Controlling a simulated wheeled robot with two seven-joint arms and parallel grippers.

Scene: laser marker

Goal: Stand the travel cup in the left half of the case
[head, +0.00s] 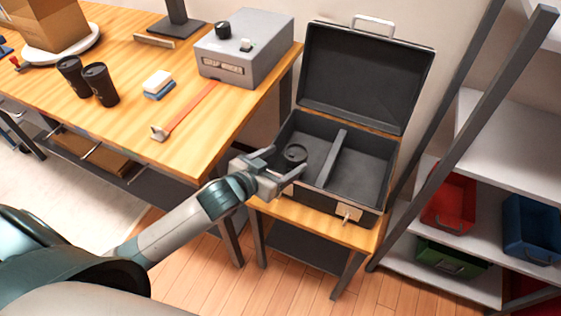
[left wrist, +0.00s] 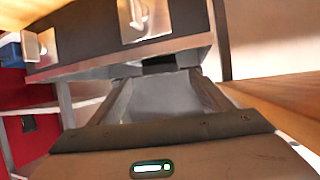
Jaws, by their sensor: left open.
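The case (head: 372,160) stands open on a small wooden stand, with its lid raised and a divider (head: 333,158) between its halves. In the left wrist view the open fingers (left wrist: 165,98) point toward the case's latched front (left wrist: 100,35). My right gripper is out of view.
Two more dark cups (head: 100,85) stand on the wooden workbench (head: 185,125) at left, near a sponge-like block (head: 158,84), an orange strap (head: 185,112) and a grey machine box (head: 243,48). A shelf with red (head: 449,203) and blue (head: 532,228) bins stands at right.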

